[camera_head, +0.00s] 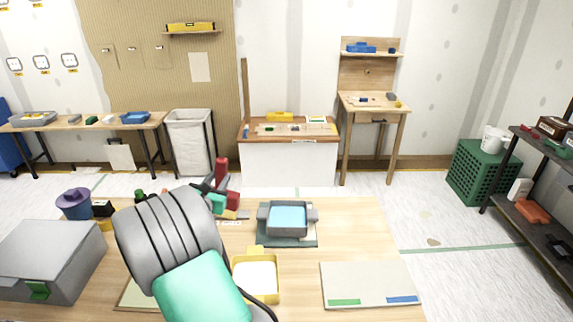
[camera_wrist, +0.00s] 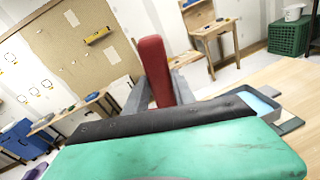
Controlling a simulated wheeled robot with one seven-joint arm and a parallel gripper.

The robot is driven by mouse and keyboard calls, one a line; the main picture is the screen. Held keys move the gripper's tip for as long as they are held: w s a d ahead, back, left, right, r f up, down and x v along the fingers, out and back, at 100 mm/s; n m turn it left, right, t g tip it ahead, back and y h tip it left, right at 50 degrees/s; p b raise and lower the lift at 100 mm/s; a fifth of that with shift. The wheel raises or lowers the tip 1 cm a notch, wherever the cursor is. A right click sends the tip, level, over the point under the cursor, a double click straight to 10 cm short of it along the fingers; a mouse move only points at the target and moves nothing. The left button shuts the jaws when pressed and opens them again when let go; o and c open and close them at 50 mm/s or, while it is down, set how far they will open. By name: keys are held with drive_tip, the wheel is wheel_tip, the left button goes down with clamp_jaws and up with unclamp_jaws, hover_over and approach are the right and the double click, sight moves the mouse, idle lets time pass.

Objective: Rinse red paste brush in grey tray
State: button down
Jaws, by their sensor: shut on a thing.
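The red paste brush (camera_wrist: 154,68) stands up between the grey fingers of my gripper (camera_wrist: 158,90) in the wrist view. The gripper is shut on it. In the head view the red handle (camera_head: 220,170) rises just behind my arm, left of the grey tray. The brush's lower end is hidden. The grey tray (camera_head: 287,233) holds light blue water and sits on a dark mat (camera_head: 268,240) on the table. It also shows at the right of the wrist view (camera_wrist: 232,92). The brush is apart from the tray, to its left.
A yellow tray (camera_head: 255,296) with pale contents stands in front of the grey tray. A light board (camera_head: 365,276) lies at right. The table right of the grey tray is clear.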

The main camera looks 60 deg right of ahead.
drive_tip(key=s+d+r+m+g+h, duration=0.1)
drive_tip(key=s+d+m+g, duration=0.5)
drive_tip(key=s+d, duration=1.05)
wheel_tip(320, 180, down, 8)
drive_tip(key=b, duration=0.7)
drive_tip(key=shift+a+n+g, duration=0.3)
drive_tip(key=shift+n, duration=0.1)
drive_tip(key=shift+s+f, duration=0.1)
drive_tip(key=shift+f, duration=1.2)
drive_tip(key=shift+f, duration=0.15)
